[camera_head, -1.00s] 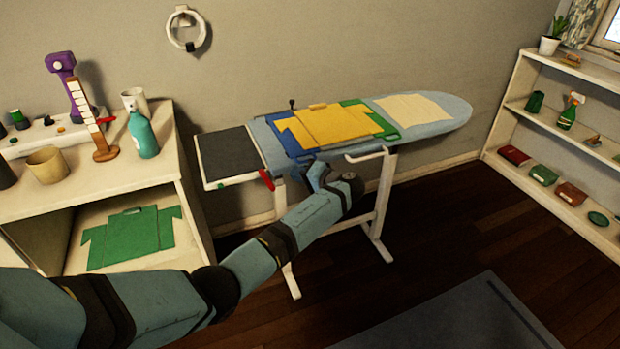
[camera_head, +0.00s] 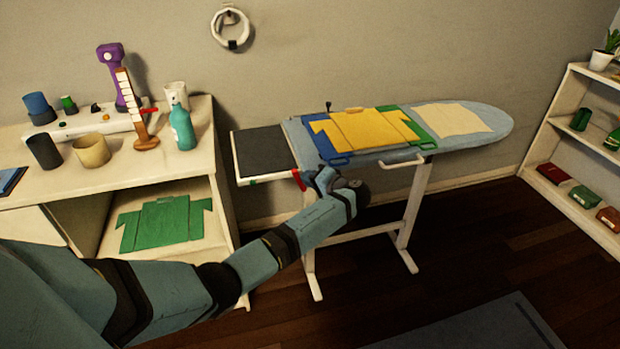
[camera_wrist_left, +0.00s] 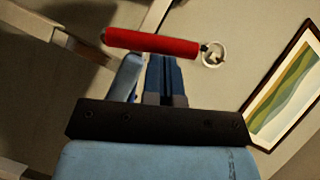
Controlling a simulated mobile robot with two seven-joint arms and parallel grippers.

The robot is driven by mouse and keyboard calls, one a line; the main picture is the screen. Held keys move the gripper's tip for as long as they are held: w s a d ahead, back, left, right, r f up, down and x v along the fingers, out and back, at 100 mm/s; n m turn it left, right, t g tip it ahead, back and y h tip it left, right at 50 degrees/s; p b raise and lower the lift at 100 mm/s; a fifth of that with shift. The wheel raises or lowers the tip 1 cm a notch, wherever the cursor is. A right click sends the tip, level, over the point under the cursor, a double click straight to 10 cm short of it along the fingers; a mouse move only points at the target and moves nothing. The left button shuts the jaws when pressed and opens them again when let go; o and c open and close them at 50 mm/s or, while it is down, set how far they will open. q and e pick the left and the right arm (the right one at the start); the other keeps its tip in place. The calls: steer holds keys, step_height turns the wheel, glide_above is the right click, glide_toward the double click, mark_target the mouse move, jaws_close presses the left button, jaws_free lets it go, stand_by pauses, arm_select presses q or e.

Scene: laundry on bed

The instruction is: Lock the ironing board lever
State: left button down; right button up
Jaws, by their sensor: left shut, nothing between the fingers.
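The ironing board (camera_head: 470,143) stands against the wall with a dark pad at its left end. Its red lever (camera_head: 299,180) sticks out under the front edge near that pad. The lever also shows in the left wrist view (camera_wrist_left: 152,43) as a red bar running across, just beyond the fingers. My left gripper (camera_head: 322,176) is under the board's front edge, right beside the lever on its right. In the left wrist view its fingers (camera_wrist_left: 165,78) are shut and empty. I cannot tell whether they touch the lever. My right gripper is not in view.
Folded yellow (camera_head: 365,129), green and blue cloths lie on the board. A white bar (camera_head: 402,163) juts from its front edge. A cabinet (camera_head: 215,150) with bottles and cups stands close on the left. A shelf (camera_head: 570,190) stands at right.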

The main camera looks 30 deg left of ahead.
arm_select(q)
steer(key=shift+s+a+n+h, duration=0.3)
steer(key=shift+n+h, duration=0.1)
steer(key=shift+n, duration=0.1)
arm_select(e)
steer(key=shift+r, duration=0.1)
arm_select(q)
steer(key=s+a+f+n+t+h+p, duration=0.2)
steer(key=s+a+f+n+t+h, duration=0.1)
steer(key=s+n+h, duration=0.1)
steer(key=shift+a+n+t+h, duration=0.25)
steer(key=shift+n+t+h, duration=0.25)
steer(key=shift+n, duration=0.4)
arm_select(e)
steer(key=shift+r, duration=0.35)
arm_select(q)
steer(key=shift+s, duration=0.15)
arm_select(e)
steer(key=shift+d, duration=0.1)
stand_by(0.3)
